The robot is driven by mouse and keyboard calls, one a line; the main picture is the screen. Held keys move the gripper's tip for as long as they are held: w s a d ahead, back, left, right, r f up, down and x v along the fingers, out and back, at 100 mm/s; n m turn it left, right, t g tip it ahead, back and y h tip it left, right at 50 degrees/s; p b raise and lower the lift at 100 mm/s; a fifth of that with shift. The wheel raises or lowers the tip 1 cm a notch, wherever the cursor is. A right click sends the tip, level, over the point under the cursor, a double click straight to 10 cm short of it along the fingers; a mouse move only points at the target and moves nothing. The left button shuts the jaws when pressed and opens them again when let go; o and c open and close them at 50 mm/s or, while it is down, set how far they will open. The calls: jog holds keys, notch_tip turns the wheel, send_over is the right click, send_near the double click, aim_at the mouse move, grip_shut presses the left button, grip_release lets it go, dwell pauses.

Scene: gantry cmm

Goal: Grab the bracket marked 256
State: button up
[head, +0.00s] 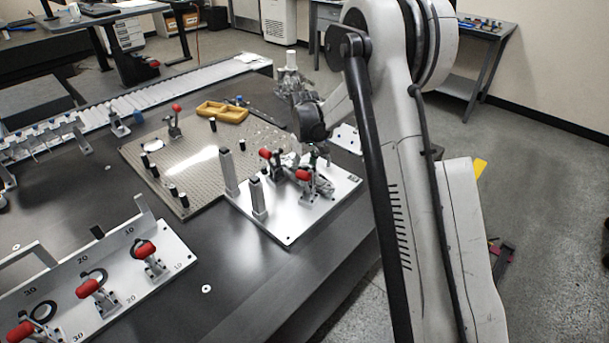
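I cannot read the mark 256 anywhere in the head view. A grey metal part (291,160) sits among the red-handled clamps on a white fixture plate (290,226); whether it is the bracket is unclear. My arm reaches in from the right and its wrist hangs over the back of this plate. My gripper (317,152) seems to be just below the wrist, close to the clamps. It is small and mixed up with the metal parts, so its fingers and any contact cannot be made out.
Two upright posts (229,172) and red-handled clamps (306,180) stand on the fixture plate. A perforated plate (190,165) with black pins and a yellow tray (222,112) lies to the left. A numbered clamp fixture (130,285) is at the front left. Dark table between is mostly clear.

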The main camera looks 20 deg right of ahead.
jog(key=c, duration=1.1)
jog(key=shift+o, duration=0.2)
jog(key=shift+r, duration=0.1)
